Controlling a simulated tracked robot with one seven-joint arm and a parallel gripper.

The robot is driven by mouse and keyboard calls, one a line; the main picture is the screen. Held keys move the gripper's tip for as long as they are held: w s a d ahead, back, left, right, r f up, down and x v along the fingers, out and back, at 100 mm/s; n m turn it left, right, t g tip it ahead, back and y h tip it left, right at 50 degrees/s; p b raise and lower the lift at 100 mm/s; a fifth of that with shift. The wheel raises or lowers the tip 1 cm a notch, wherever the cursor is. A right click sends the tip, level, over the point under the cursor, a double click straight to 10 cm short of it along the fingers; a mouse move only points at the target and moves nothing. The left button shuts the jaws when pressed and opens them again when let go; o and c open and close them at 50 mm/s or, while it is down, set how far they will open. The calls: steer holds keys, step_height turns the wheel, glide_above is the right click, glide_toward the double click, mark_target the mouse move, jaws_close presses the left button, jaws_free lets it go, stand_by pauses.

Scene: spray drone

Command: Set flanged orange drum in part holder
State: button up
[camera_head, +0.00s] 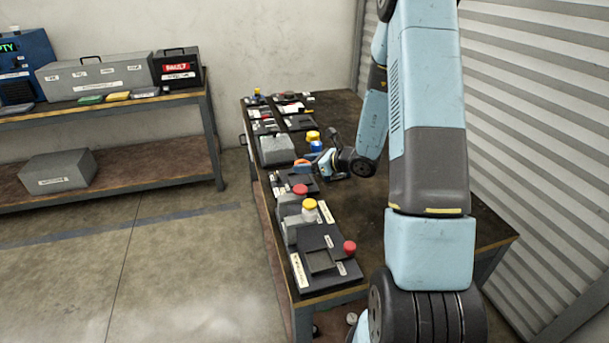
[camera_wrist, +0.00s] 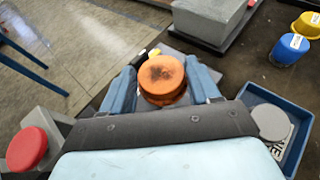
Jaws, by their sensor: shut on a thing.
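The orange drum (camera_wrist: 161,74) has a dark, worn patch on its round top and a wider rim below. My gripper (camera_wrist: 164,82) is shut on it, with one blue finger on each side. In the head view the orange drum (camera_head: 302,162) shows small at the tip of my gripper (camera_head: 307,164), over the left part of the dark bench. A grey flat surface shows partly behind the drum in the wrist view. I cannot tell whether it is the part holder, or whether the drum touches what lies under it.
A blue tray (camera_wrist: 293,113) with a grey round part (camera_wrist: 270,122) lies at right in the wrist view. A red-topped part (camera_wrist: 27,149) stands at left. A grey block (camera_wrist: 210,18), a blue cap (camera_wrist: 289,48) and a yellow cap (camera_wrist: 307,24) stand beyond.

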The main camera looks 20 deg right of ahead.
mark_target(303, 181)
steer(key=shift+w+a+f, duration=0.2)
steer(key=shift+w+f, duration=0.85)
steer(key=shift+f, duration=0.25)
step_height(303, 181, down, 3)
steer(key=shift+w+f, duration=0.1)
steer(key=o, duration=1.1)
steer(key=shift+c, duration=0.2)
steer(key=v, duration=1.1)
steer(key=shift+s+d, duration=0.2)
steer(key=shift+s, duration=0.05)
steer(key=shift+s+r, duration=0.1)
steer(key=shift+r, duration=0.25)
steer(key=s+a+r+n+g, duration=0.4)
steer(key=s+a+r+n, duration=0.25)
steer(key=r+n, duration=0.2)
steer(key=s+a+r+n+g, duration=0.3)
steer(key=s+a+r+n, duration=0.35)
steer(key=r, duration=0.25)
steer(key=s+d+r+n+t+h, duration=0.1)
steer(key=s+d+r+n+h, duration=0.1)
steer(key=s+r+n+h, duration=0.2)
steer(key=s+d+r+n+t+h, duration=0.2)
steer(key=s+r+n+h, duration=0.3)
steer(key=s+r+n, duration=0.3)
steer(key=shift+s+d+r+h, duration=0.35)
steer(key=shift+s+d, duration=0.5)
steer(key=shift+s, duration=1.25)
